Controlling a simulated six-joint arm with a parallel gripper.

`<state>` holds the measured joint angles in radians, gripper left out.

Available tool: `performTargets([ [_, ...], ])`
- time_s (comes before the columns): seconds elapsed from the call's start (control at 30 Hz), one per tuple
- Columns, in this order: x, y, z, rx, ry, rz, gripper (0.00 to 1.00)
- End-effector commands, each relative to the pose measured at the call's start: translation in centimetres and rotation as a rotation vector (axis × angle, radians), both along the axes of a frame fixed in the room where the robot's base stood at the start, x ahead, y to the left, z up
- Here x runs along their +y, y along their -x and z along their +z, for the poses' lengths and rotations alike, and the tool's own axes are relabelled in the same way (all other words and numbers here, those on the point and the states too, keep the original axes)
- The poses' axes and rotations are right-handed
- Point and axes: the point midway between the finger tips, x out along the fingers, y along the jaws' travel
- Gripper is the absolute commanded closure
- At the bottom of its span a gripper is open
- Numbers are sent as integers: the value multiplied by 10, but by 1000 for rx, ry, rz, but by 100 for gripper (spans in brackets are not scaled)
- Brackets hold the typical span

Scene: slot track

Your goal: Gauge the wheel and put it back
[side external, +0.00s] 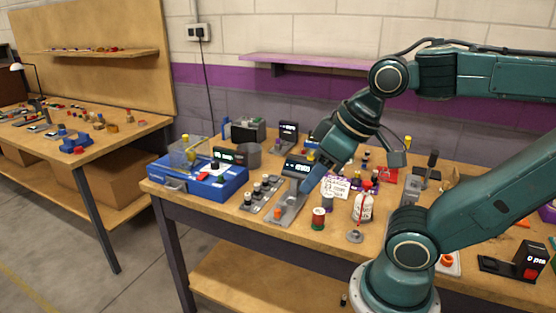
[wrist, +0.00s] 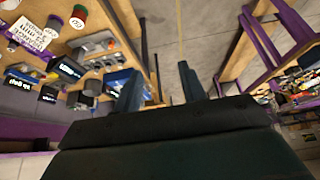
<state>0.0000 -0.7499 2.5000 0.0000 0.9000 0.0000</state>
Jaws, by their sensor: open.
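My gripper (side external: 308,184) is over the front of the bench, next to a grey gauge-like device with a lit display (side external: 296,168) and a long grey track (side external: 290,208). Its two fingers stand apart in the wrist view (wrist: 160,88), with nothing between them. A grey rack (side external: 262,193) left of the track holds several small dark, round pieces; I cannot tell which is the wheel. A small orange piece (side external: 277,213) is at the near end of the track. The display text is too small to read, and the arm hides part of the device.
A blue case (side external: 198,178) stands at the left of the bench. Another display unit (side external: 530,259) is at the far right.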

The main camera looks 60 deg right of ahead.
Motion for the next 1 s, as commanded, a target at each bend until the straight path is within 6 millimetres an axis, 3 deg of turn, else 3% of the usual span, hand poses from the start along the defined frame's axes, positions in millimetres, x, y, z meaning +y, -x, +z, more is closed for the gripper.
performTargets([
  [0.77, 0, -1, 0, 1, 0, -2, 54],
  [1.0, -5, -14, 7, 22, -15, -53, 54],
])
